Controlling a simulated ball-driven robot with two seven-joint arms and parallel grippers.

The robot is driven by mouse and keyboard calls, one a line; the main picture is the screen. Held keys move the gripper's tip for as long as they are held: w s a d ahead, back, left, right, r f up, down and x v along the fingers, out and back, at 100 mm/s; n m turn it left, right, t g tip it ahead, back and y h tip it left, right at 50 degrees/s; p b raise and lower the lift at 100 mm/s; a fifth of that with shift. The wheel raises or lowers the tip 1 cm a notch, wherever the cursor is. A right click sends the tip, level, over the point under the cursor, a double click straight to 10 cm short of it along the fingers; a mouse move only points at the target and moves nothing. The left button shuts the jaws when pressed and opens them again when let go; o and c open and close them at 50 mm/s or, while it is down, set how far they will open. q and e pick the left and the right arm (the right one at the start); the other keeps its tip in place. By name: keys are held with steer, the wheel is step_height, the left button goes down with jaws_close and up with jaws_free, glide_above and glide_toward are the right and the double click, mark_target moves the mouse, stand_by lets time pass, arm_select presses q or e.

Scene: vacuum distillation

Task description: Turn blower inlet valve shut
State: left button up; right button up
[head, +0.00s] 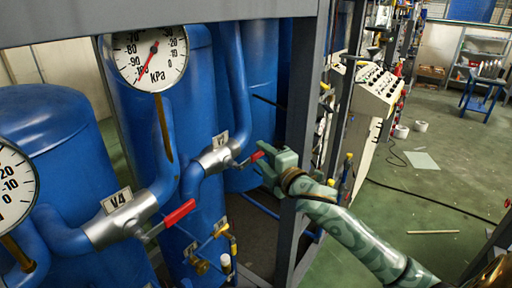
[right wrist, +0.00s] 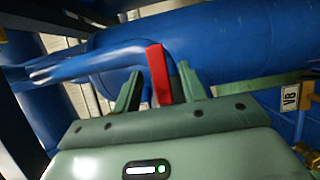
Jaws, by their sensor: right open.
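A silver valve (head: 217,158) sits on a blue pipe near the middle of the head view, with a red lever handle (head: 257,157) pointing right. Its tag is partly hidden. My right gripper (head: 263,163) is at this handle. In the right wrist view the red handle (right wrist: 159,73) stands between the two open fingers (right wrist: 159,86), closer to the right one. I cannot tell if they touch it. A second silver valve (head: 122,217), tagged V4 (head: 117,201), has a red handle (head: 179,213) at lower left. No label names the blower inlet. My left gripper is not in view.
Blue tanks (head: 50,130) and two pressure gauges, one at the top (head: 150,58), crowd the left. A grey frame post (head: 300,110) stands close beside my right gripper. A V8 tag (right wrist: 290,98) shows at right in the wrist view.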

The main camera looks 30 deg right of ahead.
mark_target(261, 154)
steer(key=w, duration=0.4)
jaws_close()
